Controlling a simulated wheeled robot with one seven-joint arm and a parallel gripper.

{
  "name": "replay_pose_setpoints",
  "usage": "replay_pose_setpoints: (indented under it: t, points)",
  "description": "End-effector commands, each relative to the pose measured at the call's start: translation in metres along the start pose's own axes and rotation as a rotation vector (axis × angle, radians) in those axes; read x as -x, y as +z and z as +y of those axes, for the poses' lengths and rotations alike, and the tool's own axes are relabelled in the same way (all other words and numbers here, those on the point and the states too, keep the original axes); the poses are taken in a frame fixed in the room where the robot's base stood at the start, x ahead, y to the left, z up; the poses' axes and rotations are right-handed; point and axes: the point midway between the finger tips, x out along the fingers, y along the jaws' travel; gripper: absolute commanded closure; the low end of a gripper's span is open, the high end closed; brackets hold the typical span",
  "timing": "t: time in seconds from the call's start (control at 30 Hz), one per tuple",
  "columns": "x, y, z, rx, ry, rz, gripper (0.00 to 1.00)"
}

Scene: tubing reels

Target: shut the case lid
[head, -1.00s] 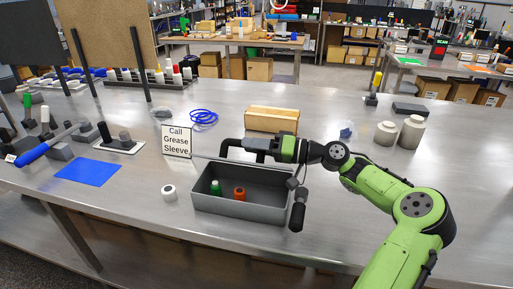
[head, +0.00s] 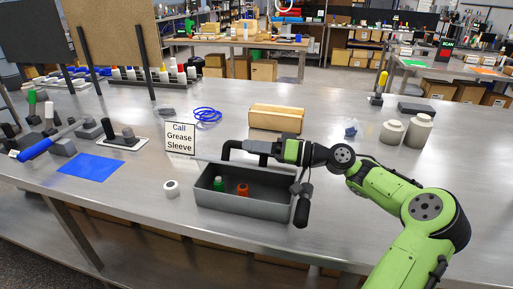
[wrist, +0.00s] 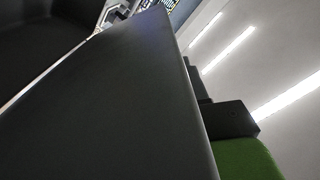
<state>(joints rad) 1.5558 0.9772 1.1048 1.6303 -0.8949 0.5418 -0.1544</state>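The case is an open grey box (head: 243,208) near the front of the bench in the head view. A green-topped item (head: 219,184) and an orange item (head: 242,190) stand inside it. A thin pale edge runs along the case's back side; I cannot tell whether it is the lid. My gripper (head: 229,151) is at the back edge of the case, pointing left, with its dark fingers low there. I cannot tell whether they touch the case or hold anything. In the wrist view, a large dark surface fills much of the picture, very close; I cannot tell what it is.
A sign reading "Call Grease Sleeve" (head: 180,138) stands left of my gripper. A white roll (head: 171,188) lies left of the case. A wooden block (head: 276,119) is behind my arm. Pale jars (head: 418,131) stand at right. A blue mat (head: 91,167) lies at left.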

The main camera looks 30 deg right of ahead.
Motion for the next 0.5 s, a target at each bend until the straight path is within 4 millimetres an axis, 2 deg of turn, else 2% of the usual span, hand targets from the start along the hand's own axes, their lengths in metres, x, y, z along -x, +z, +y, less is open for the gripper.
replay_pose_setpoints:
  t: [0.3,0.37,0.5]
  points:
    - [0.001,-0.003,-0.001,0.001,0.003,0.003,0.52]
    - [0.0,-0.008,-0.005,0.002,0.004,0.003,0.52]
    - [0.0,-0.034,-0.029,0.006,0.003,0.003,0.52]
